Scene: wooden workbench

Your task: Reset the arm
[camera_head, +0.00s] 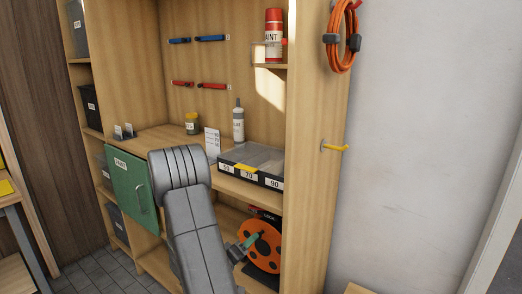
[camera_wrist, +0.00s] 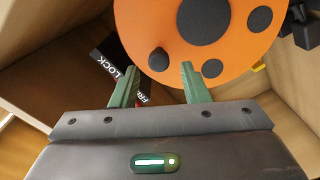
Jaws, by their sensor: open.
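My gripper (camera_wrist: 158,82) is open, with its two green fingers apart and nothing between them. In the head view it shows as a small green tip (camera_head: 246,241) in the lower compartment, and my grey arm reaches down to it. An orange cable reel (camera_wrist: 195,35) with black round spots lies just beyond the fingertips in the wrist view. In the head view the reel (camera_head: 263,248) stands in the lower right compartment of the wooden workbench (camera_head: 310,180). Whether the fingertips touch the reel I cannot tell.
A black label plate (camera_wrist: 108,62) lies beside the reel. A green door (camera_head: 135,192) stands left of my arm. A yellow hook (camera_head: 336,148) juts out from the right side panel.

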